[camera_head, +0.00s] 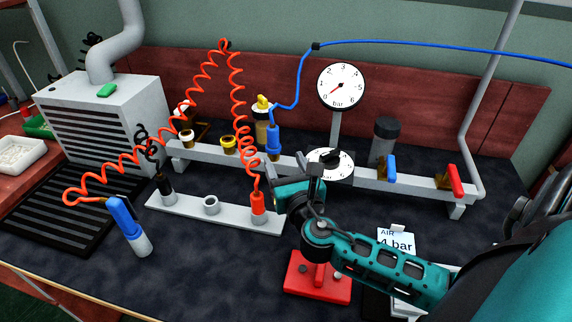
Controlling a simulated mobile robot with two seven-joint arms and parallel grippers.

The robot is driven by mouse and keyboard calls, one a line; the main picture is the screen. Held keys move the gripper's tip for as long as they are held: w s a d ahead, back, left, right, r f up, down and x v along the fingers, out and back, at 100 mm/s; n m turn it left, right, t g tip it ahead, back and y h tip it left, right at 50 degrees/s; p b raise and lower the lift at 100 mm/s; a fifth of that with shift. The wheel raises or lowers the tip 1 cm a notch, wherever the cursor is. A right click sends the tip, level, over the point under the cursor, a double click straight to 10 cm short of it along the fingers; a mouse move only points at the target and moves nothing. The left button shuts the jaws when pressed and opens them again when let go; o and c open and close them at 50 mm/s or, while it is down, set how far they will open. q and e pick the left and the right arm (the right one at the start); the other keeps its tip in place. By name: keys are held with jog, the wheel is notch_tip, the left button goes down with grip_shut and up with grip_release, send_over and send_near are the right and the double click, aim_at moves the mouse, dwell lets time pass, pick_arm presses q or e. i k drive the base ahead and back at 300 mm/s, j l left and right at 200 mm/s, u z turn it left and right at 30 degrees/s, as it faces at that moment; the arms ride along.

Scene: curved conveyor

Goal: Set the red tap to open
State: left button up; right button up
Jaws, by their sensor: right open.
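The red tap (456,181) sits at the right end of the grey rail, with a brass body beside its red handle. Its handle points toward the front of the bench, across the rail's length. My right gripper (314,172) is open, with no object seen between its fingers. It is in front of the round black-and-white dial, well to the left of the red tap. The teal right forearm crosses the lower right of the view, below the tap. My left gripper is not in view.
A blue tap (391,168) and a dark-capped cylinder (384,140) stand left of the red tap. The dial (343,167) and pressure gauge (341,86) are nearer the middle. A slanted grey post (484,75) rises behind the tap. A red block (303,276) lies below my wrist.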

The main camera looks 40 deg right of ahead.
aim_at(450, 174)
jog(key=k+j, duration=0.85)
